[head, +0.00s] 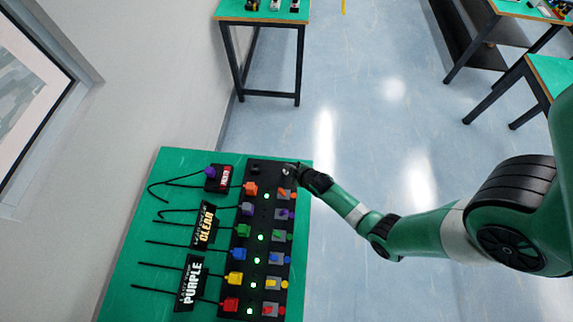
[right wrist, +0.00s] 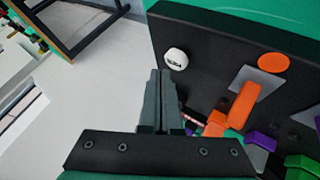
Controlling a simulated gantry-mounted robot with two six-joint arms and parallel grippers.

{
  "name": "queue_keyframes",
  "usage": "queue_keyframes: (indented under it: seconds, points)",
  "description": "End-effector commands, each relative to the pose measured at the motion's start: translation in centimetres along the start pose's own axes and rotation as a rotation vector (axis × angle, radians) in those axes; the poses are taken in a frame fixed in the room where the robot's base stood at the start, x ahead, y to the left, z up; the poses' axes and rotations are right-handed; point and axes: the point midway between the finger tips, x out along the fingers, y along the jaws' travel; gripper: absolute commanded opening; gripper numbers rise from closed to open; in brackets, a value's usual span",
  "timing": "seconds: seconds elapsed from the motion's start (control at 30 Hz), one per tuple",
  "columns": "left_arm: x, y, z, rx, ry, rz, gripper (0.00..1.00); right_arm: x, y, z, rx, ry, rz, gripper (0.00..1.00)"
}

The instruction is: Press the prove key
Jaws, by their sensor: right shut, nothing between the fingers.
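The white round key (right wrist: 176,59), with small dark lettering too blurred to read, sits near the corner of the black panel (right wrist: 205,45) in the right wrist view. It is the only key-like button I see there. My right gripper (right wrist: 160,74) is shut and empty, its tips just left of the white key; I cannot tell whether they touch the panel. My left gripper is not in view.
The panel carries rows of coloured plugs and switches, including an orange switch (right wrist: 243,104), with lit green lamps between. Signs reading CLEAR (head: 205,226) and PURPLE (head: 190,283), plus black cables, lie left on the green table (head: 130,270).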

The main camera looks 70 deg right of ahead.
Motion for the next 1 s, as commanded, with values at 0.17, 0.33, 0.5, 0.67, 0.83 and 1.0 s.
queue_keyframes:
  seconds: [0.17,0.33,0.5,0.67,0.83,1.0]
  points:
    - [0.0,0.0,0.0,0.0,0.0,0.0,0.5,0.0,0.0,0.0,0.0,0.0,0.0,0.0]
    - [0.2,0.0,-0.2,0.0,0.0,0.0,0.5,-0.2,0.1,-0.1,0.0,0.0,0.0,0.0]
    - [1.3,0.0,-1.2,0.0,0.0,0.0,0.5,-1.3,0.9,-0.9,0.0,0.0,0.0,0.0]
    - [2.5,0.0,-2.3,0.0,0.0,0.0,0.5,-2.5,1.8,-1.8,0.0,0.0,0.0,0.0]
    - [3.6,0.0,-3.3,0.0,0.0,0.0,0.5,-3.5,2.5,-2.5,0.0,0.0,0.0,0.0]
    - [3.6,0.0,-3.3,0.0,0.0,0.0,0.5,-3.5,2.5,-2.5,0.0,0.0,0.0,0.0]
